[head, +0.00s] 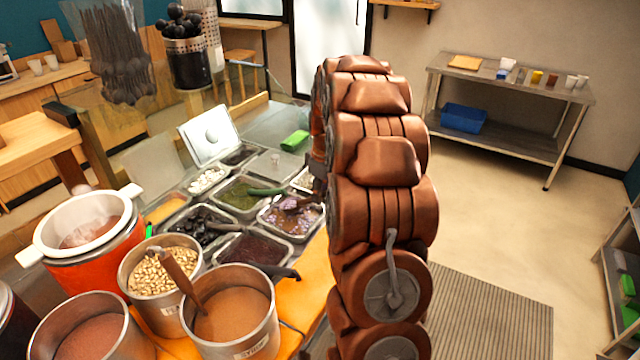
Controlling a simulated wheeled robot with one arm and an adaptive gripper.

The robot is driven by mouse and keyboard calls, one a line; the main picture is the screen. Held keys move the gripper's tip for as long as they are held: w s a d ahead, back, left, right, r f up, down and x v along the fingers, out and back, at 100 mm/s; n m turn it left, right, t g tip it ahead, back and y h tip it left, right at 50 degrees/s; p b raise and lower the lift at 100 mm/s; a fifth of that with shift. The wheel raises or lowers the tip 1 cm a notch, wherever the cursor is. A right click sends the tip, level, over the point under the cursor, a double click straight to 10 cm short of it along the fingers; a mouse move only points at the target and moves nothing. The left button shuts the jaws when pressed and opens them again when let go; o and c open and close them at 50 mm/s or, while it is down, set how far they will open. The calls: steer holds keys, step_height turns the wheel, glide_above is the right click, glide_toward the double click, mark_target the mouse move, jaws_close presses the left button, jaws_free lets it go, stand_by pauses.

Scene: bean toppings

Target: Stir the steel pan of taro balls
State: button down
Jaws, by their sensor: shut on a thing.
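The steel pan of taro balls (272,225) sits at the right end of the topping counter, with pale purple balls (302,222) in brown liquid. A brown spoon (289,203) dips into this pan, its other end running right toward my gripper. My gripper (318,184) is a small dark shape at the pan's right edge, mostly hidden behind my copper-coloured arm. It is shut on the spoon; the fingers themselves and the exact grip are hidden.
Around it are pans of green beans (240,197), dark jelly (203,226), red beans (250,250) and white pieces (207,180). Tall steel pots (235,318) stand in front. Open floor (500,220) is to the right.

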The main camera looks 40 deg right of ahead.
step_height(320, 180, down, 3)
steer(key=shift+w+f+g, duration=0.1)
steer(key=shift+f+g, duration=0.1)
steer(key=shift+g, duration=0.1)
steer(key=shift+f, duration=0.45)
steer(key=shift+s+d+f+t, duration=0.1)
steer(key=shift+s+f+t, duration=0.4)
steer(key=shift+f+t, duration=0.15)
steer(key=shift+f+b, duration=0.35)
steer(key=shift+b, duration=0.25)
steer(key=shift+s+d+f+t+y+b, duration=0.1)
steer(key=shift+s+f+t+y+b, duration=0.1)
steer(key=shift+t+y+b, duration=0.3)
steer(key=shift+d, duration=0.1)
